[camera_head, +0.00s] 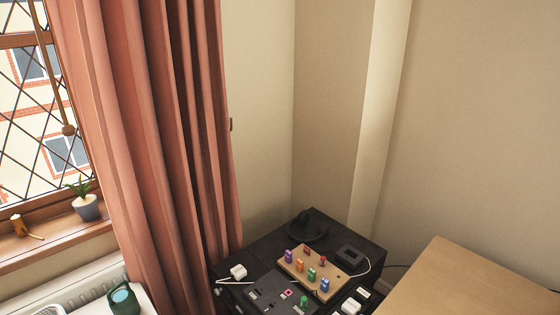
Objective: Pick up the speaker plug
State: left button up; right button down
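I cannot tell for sure which item is the speaker plug. A small white plug-like block (238,271) lies at the left side of a dark table (268,246). Another white block (351,306) is near the bottom edge of the picture. A wooden board (323,264) on the table bears several small coloured pieces, among them a purple one (288,256) and a blue one (324,285). A green piece (304,301) is by a black panel (268,292) in front of the board. Neither of my grippers is in view.
A small dark box (349,256) and a black object (309,228) stand at the table's back. A light wooden surface (470,288) is at the right. A pink curtain (165,140) hangs at the left. A green watering can (123,299) is at the lower left.

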aim_at(362, 295)
jog(key=i+j+z, duration=0.1)
jog(key=i+z, duration=0.25)
jog(key=z, duration=0.15)
jog(key=i+j+z, duration=0.25)
jog(key=z, duration=0.25)
jog(key=i, duration=0.05)
